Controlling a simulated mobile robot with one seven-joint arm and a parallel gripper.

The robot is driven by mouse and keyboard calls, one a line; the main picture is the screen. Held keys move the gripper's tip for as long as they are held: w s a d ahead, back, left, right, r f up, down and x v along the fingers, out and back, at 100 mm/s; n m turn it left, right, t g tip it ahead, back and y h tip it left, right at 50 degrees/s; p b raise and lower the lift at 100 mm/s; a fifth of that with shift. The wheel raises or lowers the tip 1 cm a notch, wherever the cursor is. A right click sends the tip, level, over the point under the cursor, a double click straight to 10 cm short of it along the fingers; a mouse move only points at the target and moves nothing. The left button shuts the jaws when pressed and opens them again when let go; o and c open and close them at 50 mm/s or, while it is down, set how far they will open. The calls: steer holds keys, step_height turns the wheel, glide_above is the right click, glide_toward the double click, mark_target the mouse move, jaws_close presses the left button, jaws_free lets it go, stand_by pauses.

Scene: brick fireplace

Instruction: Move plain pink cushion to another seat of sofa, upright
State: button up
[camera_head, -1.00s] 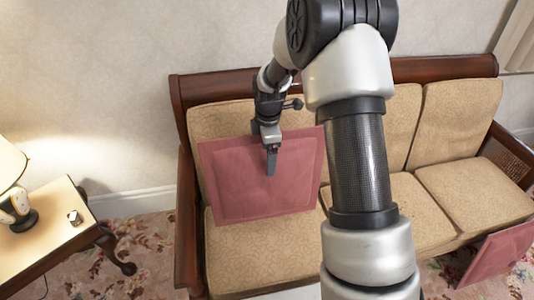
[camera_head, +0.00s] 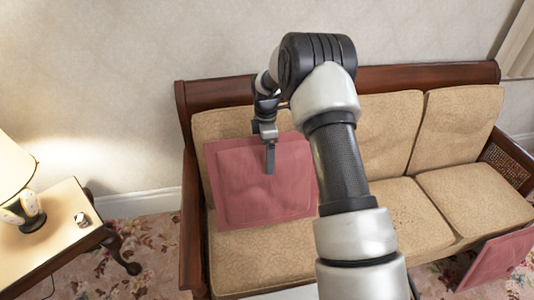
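The plain pink cushion (camera_head: 240,195) stands on the left seat of the tan sofa (camera_head: 285,255), tilted back toward the backrest. My gripper (camera_head: 270,158) is at the cushion's top edge, with one dark finger pointing down in front of its face. The other finger is not visible, so I cannot tell whether the gripper is shut on the cushion. My arm hides part of the sofa near the cushion's right side. The middle seat (camera_head: 400,215) and right seat (camera_head: 475,195) are bare.
A second pink cushion (camera_head: 497,262) leans at the sofa's front, bottom right. A side table (camera_head: 60,235) with a lamp (camera_head: 20,205) and a small object (camera_head: 82,219) stands left of the sofa. The sofa's wooden arm (camera_head: 192,220) borders the left seat.

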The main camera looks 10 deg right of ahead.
steer(key=shift+w, duration=0.2)
steer(key=shift+w+f, duration=0.2)
steer(key=shift+w, duration=1)
steer(key=shift+w+f, duration=0.15)
steer(key=shift+w, duration=1.05)
steer(key=o, duration=1.7)
steer(key=shift+c, duration=0.2)
steer(key=shift+r+p, duration=3)
steer(key=shift+r, duration=2)
